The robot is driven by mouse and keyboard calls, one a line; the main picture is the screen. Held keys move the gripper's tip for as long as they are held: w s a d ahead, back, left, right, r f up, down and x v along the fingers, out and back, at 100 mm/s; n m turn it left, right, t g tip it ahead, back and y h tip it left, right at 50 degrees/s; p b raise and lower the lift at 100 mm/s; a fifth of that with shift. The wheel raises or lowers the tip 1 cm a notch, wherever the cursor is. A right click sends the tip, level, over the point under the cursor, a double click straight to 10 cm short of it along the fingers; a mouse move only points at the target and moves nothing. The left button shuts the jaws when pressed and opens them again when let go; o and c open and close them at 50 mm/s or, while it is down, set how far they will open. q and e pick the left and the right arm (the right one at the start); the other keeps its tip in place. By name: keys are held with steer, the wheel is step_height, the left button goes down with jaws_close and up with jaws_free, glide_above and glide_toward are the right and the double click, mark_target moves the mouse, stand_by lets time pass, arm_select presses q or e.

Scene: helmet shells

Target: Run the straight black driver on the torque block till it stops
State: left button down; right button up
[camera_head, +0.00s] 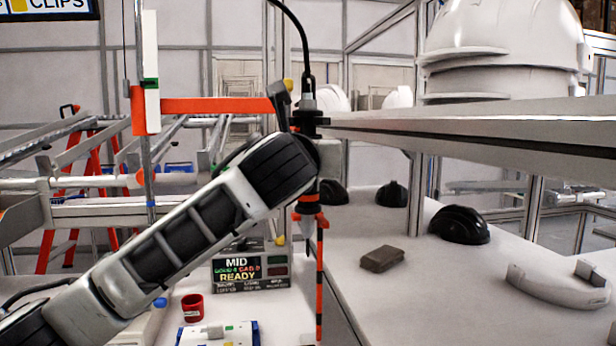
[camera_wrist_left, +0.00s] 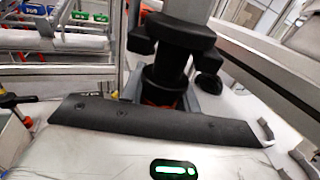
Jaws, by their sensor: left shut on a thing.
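The straight black driver (camera_head: 308,190) hangs upright under a black cable, with orange bands and a pale, narrow lower end pointing down. My left gripper (camera_head: 306,142) is shut around its body, and my arm hides part of it. In the left wrist view the driver's dark body (camera_wrist_left: 164,78) stands between the black fingers of my left gripper (camera_wrist_left: 172,45). The driver's lower end is in the air in front of a striped orange and black post. I cannot pick out the torque block for certain. My right gripper is not in view.
A display (camera_head: 250,272) reads MID, with READY below. A red cup (camera_head: 193,307) and a white-and-blue box (camera_head: 218,335) stand near it. A brown-grey block (camera_head: 382,258) and black shells (camera_head: 459,224) lie on the right table. A metal rail (camera_head: 480,140) runs close right of my gripper.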

arm_select(q)
steer(key=s+a, duration=0.2)
steer(key=s, duration=0.7)
steer(key=shift+s+a+b, duration=0.3)
steer(key=shift+s, duration=0.05)
steer(key=shift+f, duration=0.1)
